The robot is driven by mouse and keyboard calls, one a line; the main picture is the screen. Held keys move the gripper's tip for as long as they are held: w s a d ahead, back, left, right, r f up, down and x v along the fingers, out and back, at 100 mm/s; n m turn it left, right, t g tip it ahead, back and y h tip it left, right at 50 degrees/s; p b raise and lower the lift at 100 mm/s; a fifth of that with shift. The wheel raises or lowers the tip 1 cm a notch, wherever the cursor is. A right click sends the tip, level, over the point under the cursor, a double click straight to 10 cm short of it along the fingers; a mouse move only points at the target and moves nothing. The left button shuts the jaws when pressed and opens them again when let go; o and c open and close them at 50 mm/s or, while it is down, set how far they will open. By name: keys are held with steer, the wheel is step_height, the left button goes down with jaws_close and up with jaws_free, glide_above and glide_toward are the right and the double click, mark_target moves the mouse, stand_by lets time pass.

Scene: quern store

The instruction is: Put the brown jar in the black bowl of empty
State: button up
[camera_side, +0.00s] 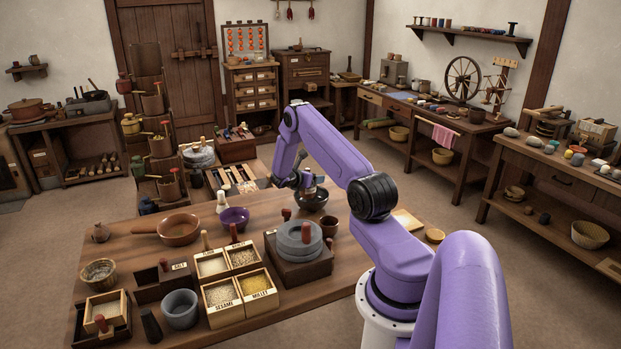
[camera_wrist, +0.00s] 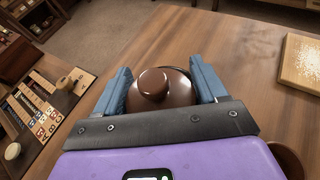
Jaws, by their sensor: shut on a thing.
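My gripper (camera_wrist: 162,88) is shut on the brown jar (camera_wrist: 165,92), a glossy, rounded dark brown jar with a knob on top. Its blue fingers press on either side of the jar. In the side view my gripper (camera_side: 308,184) is over the far part of the table, just above or at the black bowl (camera_side: 312,201). The jar is small and largely hidden there, so I cannot tell whether it touches the bowl. The bowl's inside is mostly hidden, and the bowl is not clear in the wrist view.
The wooden table (camera_side: 150,265) holds a purple bowl (camera_side: 234,218), a brown pan (camera_side: 179,229), a grey quern (camera_side: 299,240) and a brown cup (camera_side: 329,225) near the black bowl. A pale board (camera_wrist: 300,62) lies right of the jar in the wrist view.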

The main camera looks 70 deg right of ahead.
steer(key=shift+f, duration=0.55)
